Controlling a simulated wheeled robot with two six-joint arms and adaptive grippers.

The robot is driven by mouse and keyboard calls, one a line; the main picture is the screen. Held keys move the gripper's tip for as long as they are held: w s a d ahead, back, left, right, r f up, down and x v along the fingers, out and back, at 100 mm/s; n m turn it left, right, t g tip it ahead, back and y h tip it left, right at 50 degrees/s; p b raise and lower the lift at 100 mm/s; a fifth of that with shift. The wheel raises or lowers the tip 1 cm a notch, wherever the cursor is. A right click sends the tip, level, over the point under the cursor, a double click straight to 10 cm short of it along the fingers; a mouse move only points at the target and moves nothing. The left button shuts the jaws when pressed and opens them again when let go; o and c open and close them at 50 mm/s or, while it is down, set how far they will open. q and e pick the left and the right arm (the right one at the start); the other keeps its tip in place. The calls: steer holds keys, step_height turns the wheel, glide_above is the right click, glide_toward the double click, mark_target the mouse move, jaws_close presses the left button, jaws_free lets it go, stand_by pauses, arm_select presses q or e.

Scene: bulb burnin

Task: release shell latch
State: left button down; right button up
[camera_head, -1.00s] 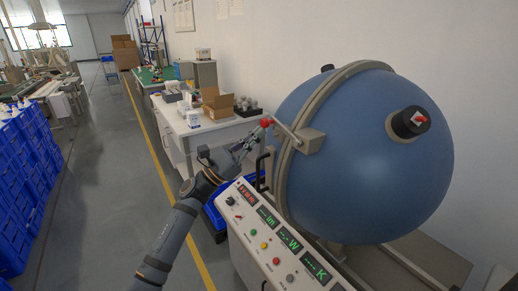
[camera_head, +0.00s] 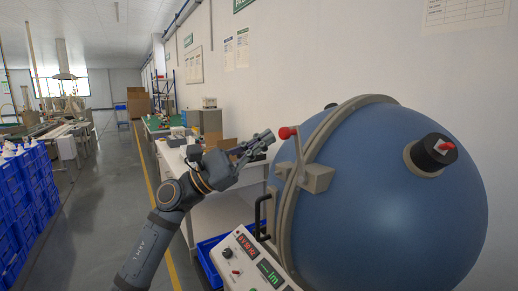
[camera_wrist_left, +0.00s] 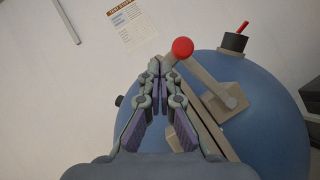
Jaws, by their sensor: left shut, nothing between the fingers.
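The blue spherical shell (camera_head: 400,210) has a grey-beige band around its rim. The latch is a beige lever (camera_head: 299,155) with a red knob (camera_head: 288,132), standing nearly upright from its block (camera_head: 316,178) on the band. My left gripper (camera_head: 268,139) is shut and empty, just left of the knob in the head view, with a small gap. In the left wrist view, its fingertips (camera_wrist_left: 155,66) meet beside the red knob (camera_wrist_left: 182,47), with the latch block (camera_wrist_left: 231,98) to the right. My right gripper is not in view.
A control panel (camera_head: 238,262) with displays and buttons stands below the shell. A black handle (camera_head: 262,215) sits on the shell's left side. A white table (camera_head: 218,212) with a carton is behind my left arm. Blue crates (camera_head: 25,205) are at the far left. The aisle floor is clear.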

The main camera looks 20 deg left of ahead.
arm_select(q)
steer(key=shift+s+d+r, duration=0.35)
steer(key=shift+d+r, duration=0.1)
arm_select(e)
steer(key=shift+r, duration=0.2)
